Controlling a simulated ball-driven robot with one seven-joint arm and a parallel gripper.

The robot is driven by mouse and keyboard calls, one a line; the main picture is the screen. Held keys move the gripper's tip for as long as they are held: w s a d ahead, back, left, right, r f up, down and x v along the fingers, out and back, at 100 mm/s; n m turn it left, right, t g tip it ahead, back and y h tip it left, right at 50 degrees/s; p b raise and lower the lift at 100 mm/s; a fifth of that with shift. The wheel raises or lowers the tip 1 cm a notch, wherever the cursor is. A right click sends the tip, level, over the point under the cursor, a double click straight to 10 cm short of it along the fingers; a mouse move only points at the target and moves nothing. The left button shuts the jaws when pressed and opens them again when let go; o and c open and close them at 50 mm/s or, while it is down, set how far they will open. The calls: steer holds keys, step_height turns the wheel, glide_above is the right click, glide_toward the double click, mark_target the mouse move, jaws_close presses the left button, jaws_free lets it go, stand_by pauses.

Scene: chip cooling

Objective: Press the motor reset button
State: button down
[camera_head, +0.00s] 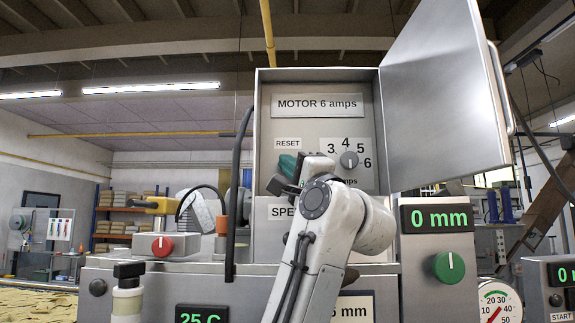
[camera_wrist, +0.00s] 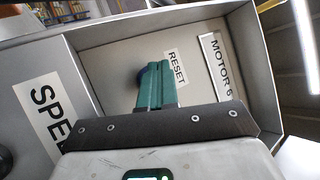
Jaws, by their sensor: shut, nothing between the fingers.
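The motor control box (camera_head: 265,120) stands open, with a "MOTOR 6 amps" label (camera_head: 317,105) and a "RESET" label (camera_head: 288,142) on its inner panel. A dark blue round part (camera_wrist: 141,74), apparently the reset button, shows beside my fingertips in the wrist view, partly hidden by them. In the head view my gripper covers the spot below the RESET label. My gripper (camera_head: 284,170) is inside the box opening, its teal fingers (camera_wrist: 158,66) shut and empty, at or very near the blue part. Contact cannot be told.
The box door (camera_head: 440,95) hangs open at the right. An amps dial (camera_head: 349,160) sits right of my gripper. A black pipe (camera_head: 238,190) rises left of the box.

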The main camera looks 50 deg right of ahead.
steer(key=shift+w+d+r, duration=0.2)
steer(key=shift+d+r, duration=0.05)
steer(key=shift+r, duration=0.1)
stand_by(1.1)
steer(key=shift+w+a, duration=0.1)
stand_by(0.4)
steer(key=shift+s+d+f, duration=0.2)
steer(key=shift+s+f, duration=0.05)
steer(key=shift+f, duration=0.15)
steer(key=shift+d+f, duration=0.15)
steer(key=shift+f, duration=0.1)
steer(key=shift+s+a+b, duration=0.2)
steer(key=shift+s+a, duration=0.55)
steer(key=shift+a, duration=0.35)
steer(key=shift+s+a+b, duration=0.15)
steer(key=shift+s+a, duration=0.55)
steer(key=shift+a, duration=0.35)
